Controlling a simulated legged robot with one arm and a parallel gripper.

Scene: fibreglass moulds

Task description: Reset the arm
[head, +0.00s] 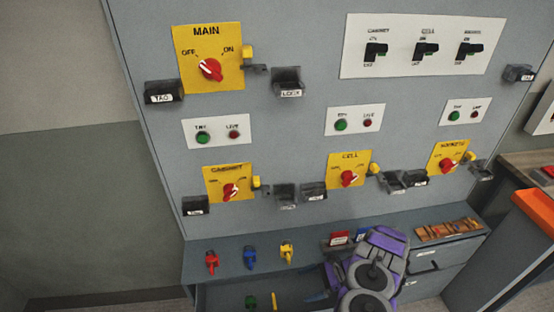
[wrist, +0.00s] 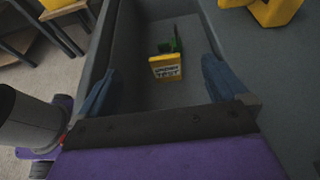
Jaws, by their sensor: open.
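My gripper (wrist: 160,84) is open, with its two blue-grey fingers apart and nothing between them. In the wrist view it points into an open grey drawer (wrist: 196,18). A yellow block with dark lettering (wrist: 166,69) and a green item (wrist: 177,45) lie in the drawer, beyond the fingertips. In the head view my purple and grey arm (head: 372,275) reaches over the shelf at lower right and hides part of the drawer. The drawer shows a green item (head: 251,301) and a yellow item (head: 274,300).
A grey panel (head: 290,130) with yellow switch plates and small holders stands behind. Red (head: 211,261), blue (head: 250,257) and yellow (head: 287,251) padlocks stand on the shelf (head: 230,272).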

